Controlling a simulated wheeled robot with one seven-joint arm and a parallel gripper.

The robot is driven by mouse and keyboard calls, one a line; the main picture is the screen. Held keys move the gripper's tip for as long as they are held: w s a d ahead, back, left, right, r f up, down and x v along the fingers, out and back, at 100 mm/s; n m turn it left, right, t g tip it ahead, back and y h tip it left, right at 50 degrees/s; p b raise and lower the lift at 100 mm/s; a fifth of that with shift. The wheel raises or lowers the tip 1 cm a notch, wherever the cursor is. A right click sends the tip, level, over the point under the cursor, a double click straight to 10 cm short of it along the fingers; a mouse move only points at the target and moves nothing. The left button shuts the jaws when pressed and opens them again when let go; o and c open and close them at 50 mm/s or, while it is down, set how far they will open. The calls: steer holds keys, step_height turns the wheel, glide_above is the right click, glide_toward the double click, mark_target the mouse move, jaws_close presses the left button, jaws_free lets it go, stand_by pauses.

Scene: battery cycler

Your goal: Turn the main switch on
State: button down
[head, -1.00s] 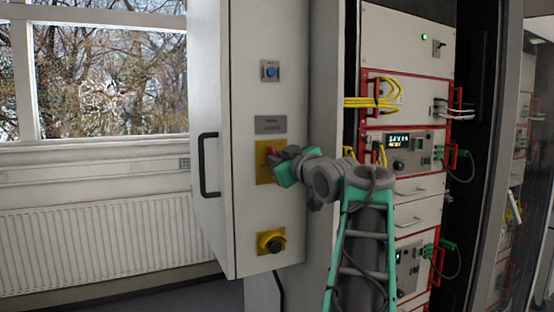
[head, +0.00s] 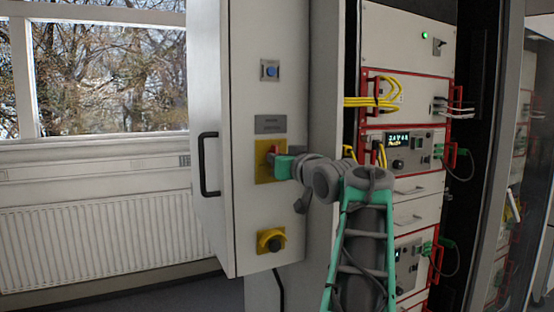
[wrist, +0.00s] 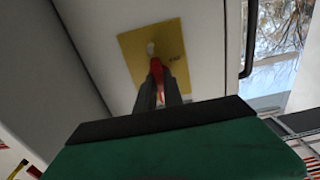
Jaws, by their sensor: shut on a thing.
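The main switch is a red handle (wrist: 157,68) on a yellow plate (head: 263,172) on the cabinet's white front panel. The yellow plate also shows in the wrist view (wrist: 133,57). My gripper (head: 275,161) is at the plate, coming in from the right, and is shut on the red handle. In the wrist view the dark fingers (wrist: 160,92) lie on either side of the handle's near part. The fingers hide part of the handle. A pale spot shows at the handle's far end.
Above the switch are a nameplate (head: 270,124) and a blue button (head: 271,71). Below it is a yellow-and-black knob (head: 271,241). A black door handle (head: 208,165) is at left. A rack with yellow cables (head: 375,102) stands right of the panel.

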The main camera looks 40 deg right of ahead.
steer(key=shift+f, duration=0.1)
steer(key=c, duration=1.5)
jaws_free()
steer(key=shift+o, duration=0.2)
steer(key=shift+s, duration=0.1)
steer(key=b+v, duration=0.1)
steer(key=v, duration=0.6)
steer(key=shift+s+a+b, duration=0.2)
steer(key=shift+s+b, duration=0.1)
